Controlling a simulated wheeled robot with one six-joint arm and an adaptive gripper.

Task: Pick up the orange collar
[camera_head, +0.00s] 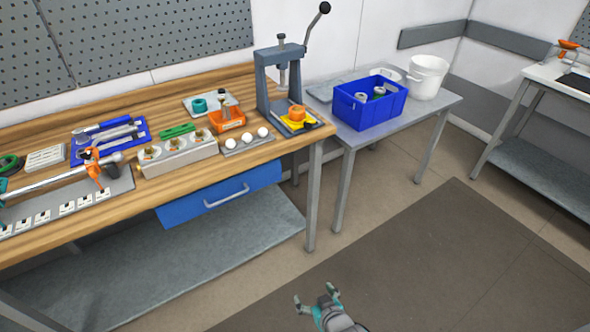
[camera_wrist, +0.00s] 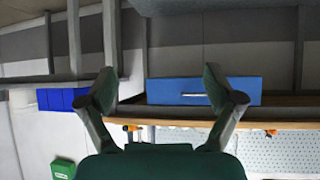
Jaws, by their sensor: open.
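An orange ring-shaped piece, which looks like the collar (camera_head: 297,113), sits on a yellow block (camera_head: 287,124) at the foot of the grey lever press (camera_head: 277,85), near the right end of the wooden bench. My gripper (camera_head: 314,297) is low over the floor in front of the bench, well apart from the collar. Its fingers are spread with nothing between them, as the wrist view (camera_wrist: 160,85) also shows. In that view the bench appears upside down, and I cannot tell the collar from other small orange bits.
The wooden bench (camera_head: 255,177) also carries an orange bin (camera_head: 227,124), white balls on a grey holder (camera_head: 245,148) and a blue tool tray (camera_head: 78,157). A grey side table (camera_head: 440,103) holds a blue crate (camera_head: 366,119) and white bucket (camera_head: 430,70). The floor in front is clear.

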